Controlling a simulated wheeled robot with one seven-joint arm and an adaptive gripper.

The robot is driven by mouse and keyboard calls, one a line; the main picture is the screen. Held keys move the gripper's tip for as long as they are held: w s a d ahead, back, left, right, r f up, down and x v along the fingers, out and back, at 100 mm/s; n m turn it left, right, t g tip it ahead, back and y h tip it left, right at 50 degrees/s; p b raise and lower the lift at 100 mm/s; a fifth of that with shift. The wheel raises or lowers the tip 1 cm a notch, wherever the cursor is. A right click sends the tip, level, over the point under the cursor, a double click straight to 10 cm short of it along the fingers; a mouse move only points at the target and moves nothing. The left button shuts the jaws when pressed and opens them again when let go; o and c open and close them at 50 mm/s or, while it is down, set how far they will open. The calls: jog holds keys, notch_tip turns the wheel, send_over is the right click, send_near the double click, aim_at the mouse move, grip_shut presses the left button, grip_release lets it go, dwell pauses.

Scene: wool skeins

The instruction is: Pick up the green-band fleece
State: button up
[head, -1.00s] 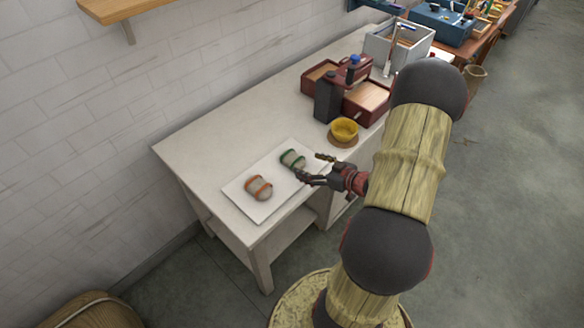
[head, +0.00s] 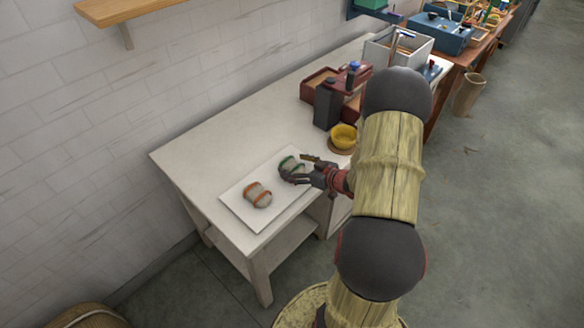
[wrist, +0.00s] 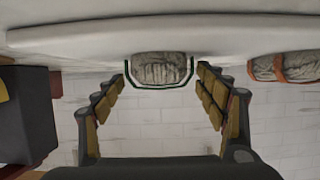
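The green-band fleece (head: 291,166) is a small grey-white roll with green bands, lying on a white board (head: 258,221) on the table. My gripper (head: 302,168) is at its right side in the head view, low over the board and partly covering it. In the wrist view the green-band fleece (wrist: 160,68) sits between the spread fingers of my gripper (wrist: 160,78), near the tips. A gap shows on each side, so the gripper is open. An orange-band fleece (head: 257,195) lies beside it, outside the fingers; it also shows in the wrist view (wrist: 288,67).
A yellow bowl (head: 344,134) stands just behind my gripper. A dark grey and red apparatus (head: 328,104) stands farther back. The pale table (head: 215,150) is clear left of the board.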

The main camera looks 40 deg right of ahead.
jog(key=shift+c, duration=1.3)
jog(key=c, duration=0.7)
jog(key=shift+c, duration=0.4)
